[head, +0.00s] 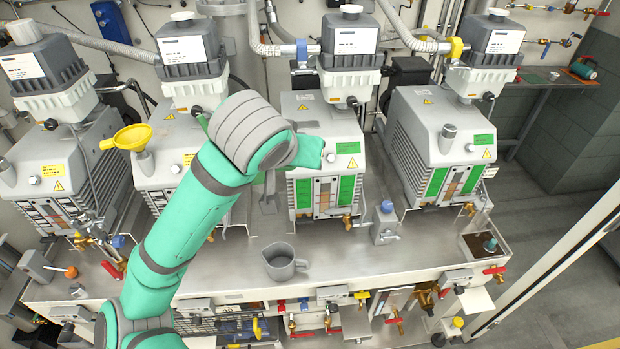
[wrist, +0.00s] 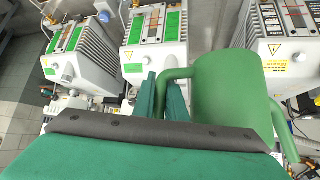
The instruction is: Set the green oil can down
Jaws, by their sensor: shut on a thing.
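The green oil can (wrist: 232,88) fills the right middle of the wrist view, its handle toward my fingers and its spout toward the lower right. My gripper (wrist: 163,98) is shut on the can's handle. In the head view my arm hides most or all of the can and the fingers. There my wrist is in front of the pumps, above the back part of the steel bench top (head: 345,258). I see no contact between the can and any surface.
Several grey vacuum pumps (head: 415,130) line the back of the bench. A grey jug (head: 283,264) stands near the front middle. A yellow funnel (head: 128,138) sits on a left pump. Valves (head: 390,318) line the front edge. Bare bench shows right of the jug.

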